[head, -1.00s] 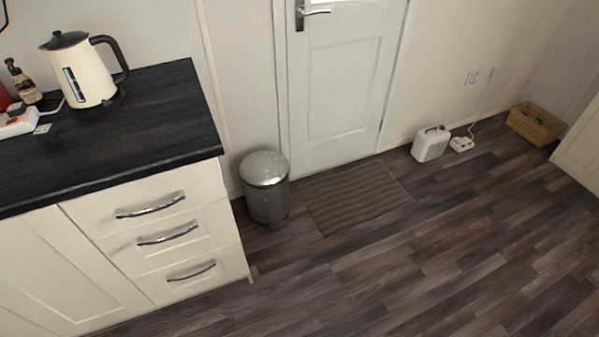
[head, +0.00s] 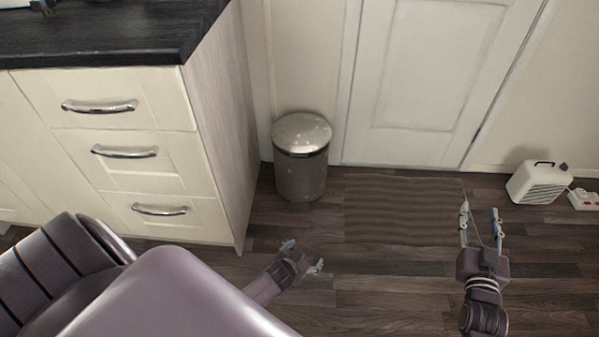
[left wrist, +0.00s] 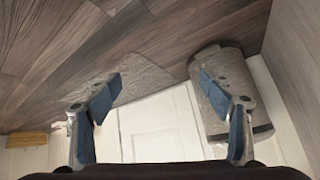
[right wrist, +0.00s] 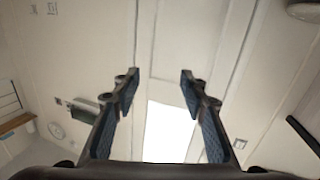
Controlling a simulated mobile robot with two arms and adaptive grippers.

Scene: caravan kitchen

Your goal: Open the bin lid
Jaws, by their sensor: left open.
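The bin (head: 301,178) is a dark metallic cylinder standing on the floor between the drawer unit and the door. Its domed silver lid (head: 301,131) is shut. My left gripper (head: 303,256) is open and empty, in front of the bin and apart from it in the head view. In the left wrist view the bin (left wrist: 222,82) appears upside down at the right, partly behind a finger of the left gripper (left wrist: 168,100).
The drawer unit (head: 125,155) with its dark worktop (head: 110,38) stands left of the bin. The door (head: 430,85) is behind the mat (head: 395,208). The floor before the bin is clear.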

